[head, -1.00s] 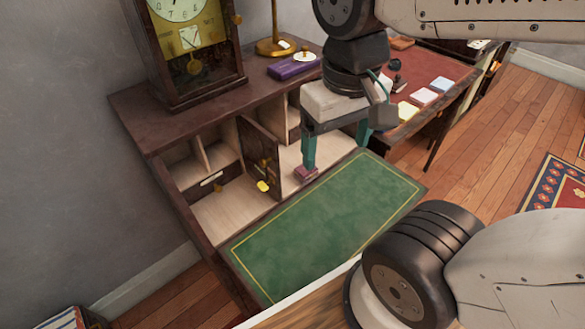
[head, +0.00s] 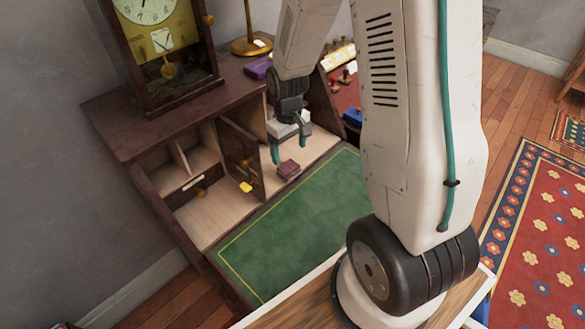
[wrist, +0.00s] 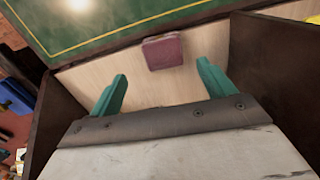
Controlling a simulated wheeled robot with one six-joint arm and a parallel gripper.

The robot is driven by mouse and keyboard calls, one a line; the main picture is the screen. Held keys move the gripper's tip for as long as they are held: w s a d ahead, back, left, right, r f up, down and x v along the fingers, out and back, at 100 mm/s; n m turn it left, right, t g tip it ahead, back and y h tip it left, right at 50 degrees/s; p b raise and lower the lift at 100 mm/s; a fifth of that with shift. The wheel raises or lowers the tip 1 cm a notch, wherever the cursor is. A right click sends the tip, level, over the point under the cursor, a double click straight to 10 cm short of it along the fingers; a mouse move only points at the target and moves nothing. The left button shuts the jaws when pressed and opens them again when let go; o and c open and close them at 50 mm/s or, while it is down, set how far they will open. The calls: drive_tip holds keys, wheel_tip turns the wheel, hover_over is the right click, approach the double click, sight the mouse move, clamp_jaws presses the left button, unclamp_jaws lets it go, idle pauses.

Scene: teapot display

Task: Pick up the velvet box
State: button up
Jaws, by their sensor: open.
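A small dark-red box (head: 288,169), which looks like the velvet box, lies on the pale wooden floor of the desk's right compartment, close to the green writing surface. It also shows in the wrist view (wrist: 163,52), flat and wholly visible. My gripper (head: 289,152) is open and empty, with its teal fingers low in the compartment, behind the box. In the wrist view my gripper (wrist: 161,72) has its fingertips spread wide, with the box beyond them and roughly centred between them. No finger appears to touch the box.
A small open compartment door (head: 240,158) stands left of my gripper. The dark wooden desk top (head: 150,128) carries a clock (head: 163,45) and a purple box (head: 257,67). The green writing surface (head: 285,240) is clear.

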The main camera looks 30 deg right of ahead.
sight(289, 166)
drive_tip(key=f, duration=0.7)
drive_tip(key=shift+s+a+f, duration=0.1)
drive_tip(key=shift+a+f, duration=0.15)
drive_tip(key=c, duration=1.1)
